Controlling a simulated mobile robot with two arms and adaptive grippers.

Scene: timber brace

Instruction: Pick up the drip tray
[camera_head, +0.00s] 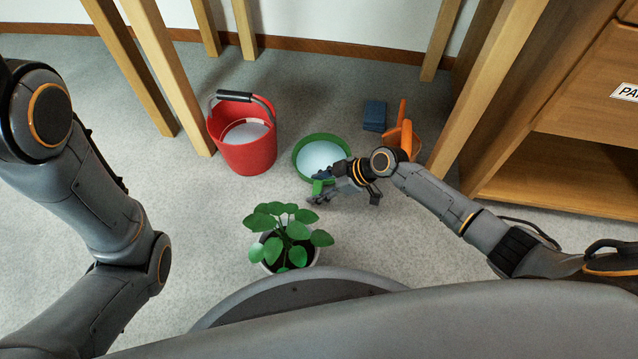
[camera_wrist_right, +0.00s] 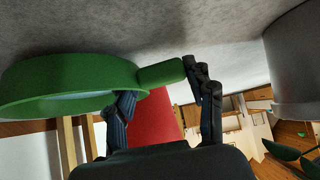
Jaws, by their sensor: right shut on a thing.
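The drip tray (camera_head: 299,169) is a round green tray with a pale blue inside. It sits low at the middle of the head view, between the red bucket and the orange object. Its short green handle points toward me. My right gripper (camera_head: 322,188) is shut on this handle. In the right wrist view the tray (camera_wrist_right: 60,82) is at the left, and its handle lies between the fingers of the right gripper (camera_wrist_right: 160,86). I cannot tell whether the tray touches the floor. My left arm shows at the left, but its gripper is out of view.
A red bucket (camera_head: 245,152) with a black grip stands left of the tray. A potted plant (camera_head: 289,236) stands in front. A dark blue folded item (camera_head: 374,116) and an orange object (camera_head: 404,132) lie right. Wooden legs (camera_head: 170,80) and a wooden cabinet (camera_head: 575,165) flank the floor.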

